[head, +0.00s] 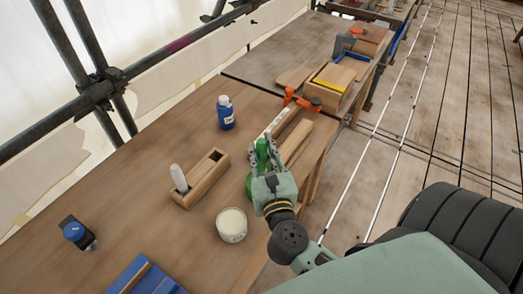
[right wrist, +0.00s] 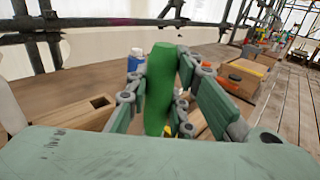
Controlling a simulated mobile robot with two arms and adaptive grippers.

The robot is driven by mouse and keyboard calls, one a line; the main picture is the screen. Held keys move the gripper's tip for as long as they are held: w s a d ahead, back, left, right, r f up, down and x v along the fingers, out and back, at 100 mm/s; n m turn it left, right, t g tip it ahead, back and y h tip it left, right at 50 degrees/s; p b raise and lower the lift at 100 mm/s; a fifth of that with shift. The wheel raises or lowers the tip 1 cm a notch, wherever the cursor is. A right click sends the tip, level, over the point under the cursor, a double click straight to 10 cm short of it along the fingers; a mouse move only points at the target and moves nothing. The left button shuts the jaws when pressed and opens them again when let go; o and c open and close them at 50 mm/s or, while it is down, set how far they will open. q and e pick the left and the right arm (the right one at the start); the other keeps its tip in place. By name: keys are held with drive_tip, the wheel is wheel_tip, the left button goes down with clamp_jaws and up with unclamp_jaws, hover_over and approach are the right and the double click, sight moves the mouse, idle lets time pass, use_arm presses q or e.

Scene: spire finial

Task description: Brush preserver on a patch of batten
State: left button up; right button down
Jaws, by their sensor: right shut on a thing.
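My right gripper (head: 266,168) is shut on a green handle (head: 262,150), likely the brush's; it stands nearly upright between the fingers in the right wrist view (right wrist: 161,85). Bristles are hidden, and I cannot tell whether they touch anything. Wooden battens (head: 296,143) lie near the bench's right edge, just beyond the gripper, with an orange clamp (head: 299,99) at their far end. The gripper partly hides their near end. An open white pot (head: 231,224) with pale content, perhaps the preserver, stands left of and nearer than the gripper. My left gripper is not in view.
A wooden box (head: 202,180) holding a white-topped object (head: 179,179) and a blue bottle (head: 225,112) stand left on the workbench (head: 130,190). A blue-capped item (head: 76,232) and blue tray (head: 142,276) lie nearer. Wooden boxes (head: 327,87) stand beyond the clamp.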

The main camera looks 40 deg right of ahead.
sight(262, 141)
drive_tip(key=shift+r+p, duration=2.6)
drive_tip(key=shift+r, duration=0.5)
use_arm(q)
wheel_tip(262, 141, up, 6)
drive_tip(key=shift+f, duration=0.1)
use_arm(e)
drive_tip(key=shift+f, duration=0.1)
